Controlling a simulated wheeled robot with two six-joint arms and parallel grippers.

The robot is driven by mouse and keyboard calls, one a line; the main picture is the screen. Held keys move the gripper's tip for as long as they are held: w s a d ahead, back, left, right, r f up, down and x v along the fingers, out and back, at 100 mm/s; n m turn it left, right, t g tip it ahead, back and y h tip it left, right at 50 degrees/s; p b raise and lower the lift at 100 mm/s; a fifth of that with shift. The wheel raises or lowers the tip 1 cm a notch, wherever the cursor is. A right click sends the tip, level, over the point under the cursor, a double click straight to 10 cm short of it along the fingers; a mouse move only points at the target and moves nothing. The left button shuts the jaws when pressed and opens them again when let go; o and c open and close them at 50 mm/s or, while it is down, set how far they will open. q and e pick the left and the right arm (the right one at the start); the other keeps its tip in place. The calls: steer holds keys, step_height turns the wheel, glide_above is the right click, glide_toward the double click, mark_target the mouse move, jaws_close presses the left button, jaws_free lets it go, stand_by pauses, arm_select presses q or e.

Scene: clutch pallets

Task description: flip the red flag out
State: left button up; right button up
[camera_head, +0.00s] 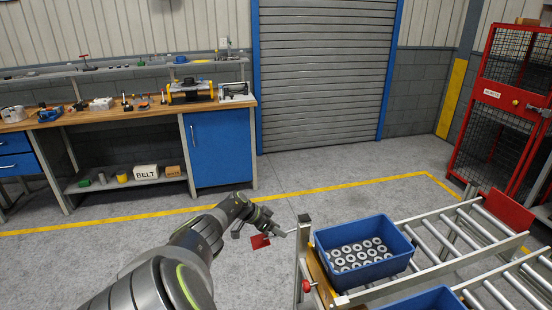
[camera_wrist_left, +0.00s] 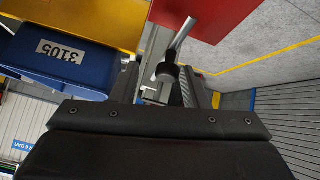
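The red flag (camera_head: 260,241) shows in the head view as a small red plate just below my left gripper (camera_head: 260,233), left of the conveyor's end post (camera_head: 305,240). In the left wrist view the flag (camera_wrist_left: 205,14) is large at the top. A metal rod (camera_wrist_left: 181,34) runs down from it to a dark round hub (camera_wrist_left: 167,72), which appears between the fingers of my left gripper (camera_wrist_left: 160,88). The fingers look spread apart. I cannot tell whether either touches the rod or hub. My right gripper is not in view.
A blue bin (camera_head: 327,244) of metal rings stands on the roller conveyor (camera_head: 432,237) by the post; its side labelled 3105 (camera_wrist_left: 60,52) shows in the wrist view. A red knob (camera_head: 307,286) sits below. Another blue bin (camera_head: 425,302) is nearer. Floor left of the conveyor is clear.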

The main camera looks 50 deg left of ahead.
arm_select(q)
steer(key=shift+s+a, duration=0.15)
steer(key=shift+s, duration=0.05)
steer(key=shift+s+a+r, duration=0.1)
steer(key=shift+s+a, duration=0.05)
steer(key=shift+s, duration=0.05)
steer(key=p+v, duration=0.2)
steer(key=v, duration=1.4)
steer(key=shift+r, duration=0.35)
steer(key=shift+s, duration=0.15)
